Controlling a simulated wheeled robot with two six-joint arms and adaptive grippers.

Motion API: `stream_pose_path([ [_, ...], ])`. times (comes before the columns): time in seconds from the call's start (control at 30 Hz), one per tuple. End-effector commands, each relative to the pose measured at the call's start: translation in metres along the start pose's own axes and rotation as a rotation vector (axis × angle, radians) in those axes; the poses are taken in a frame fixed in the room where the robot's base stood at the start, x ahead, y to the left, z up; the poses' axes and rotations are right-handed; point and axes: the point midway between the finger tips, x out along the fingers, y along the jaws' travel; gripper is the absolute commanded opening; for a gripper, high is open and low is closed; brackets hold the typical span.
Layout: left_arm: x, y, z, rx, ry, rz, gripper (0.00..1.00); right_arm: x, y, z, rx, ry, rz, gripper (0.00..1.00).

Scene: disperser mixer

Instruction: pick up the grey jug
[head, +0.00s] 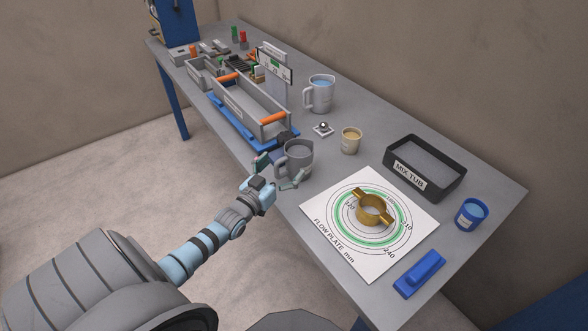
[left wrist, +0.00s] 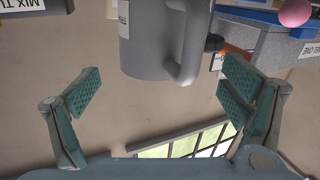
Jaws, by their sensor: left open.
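The grey jug (head: 298,160) stands upright on the workbench near its front edge, in the middle of the head view. It also shows at the top of the left wrist view (left wrist: 150,48), with its curved handle facing the gripper side and its top part cut off or turned away. My left gripper (head: 278,172) is at the jug's near side, its fingers spread. In the left wrist view my left gripper (left wrist: 160,92) is open and empty, with the jug just ahead of the gap between the fingers. I cannot tell whether a finger touches it. My right gripper is not seen.
A second jug with blue liquid (head: 319,94) and a beige cup (head: 351,142) stand behind. A tray with orange handles (head: 245,108) is left. The flow plate (head: 325,235) with a brass ring (head: 373,211), the mix tub (head: 425,180) and a blue jar (head: 471,214) are right.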

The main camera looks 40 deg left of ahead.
Motion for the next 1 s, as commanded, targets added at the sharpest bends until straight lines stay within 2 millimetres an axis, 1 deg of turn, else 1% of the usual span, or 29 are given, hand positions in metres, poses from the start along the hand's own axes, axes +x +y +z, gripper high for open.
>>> stream_pose_path([
  [0.03,0.005,0.0,0.002,0.0,0.001,-0.001,0.92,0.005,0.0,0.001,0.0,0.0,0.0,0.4],
  [0.07,0.009,0.001,0.001,0.001,0.0,-0.001,0.92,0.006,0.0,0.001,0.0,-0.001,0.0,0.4],
  [0.17,0.026,0.005,-0.004,-0.001,0.002,-0.001,0.92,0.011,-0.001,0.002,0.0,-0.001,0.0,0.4],
  [0.23,0.04,0.008,-0.006,0.0,0.003,-0.001,0.92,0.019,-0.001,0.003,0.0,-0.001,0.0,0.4],
  [0.3,0.051,0.008,-0.003,0.0,0.0,0.0,0.92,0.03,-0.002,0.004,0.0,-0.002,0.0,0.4],
  [0.4,0.057,0.007,-0.006,0.0,-0.003,-0.002,0.92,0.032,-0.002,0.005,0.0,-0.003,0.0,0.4],
  [0.53,0.057,0.007,-0.008,0.0,-0.003,-0.002,0.92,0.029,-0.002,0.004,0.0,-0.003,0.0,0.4],
  [0.57,0.057,0.007,-0.008,0.0,-0.003,-0.001,0.9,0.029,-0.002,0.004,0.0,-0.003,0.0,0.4],
  [1.0,0.057,0.008,-0.009,0.0,-0.003,-0.001,0.2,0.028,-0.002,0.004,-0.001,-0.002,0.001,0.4],
])
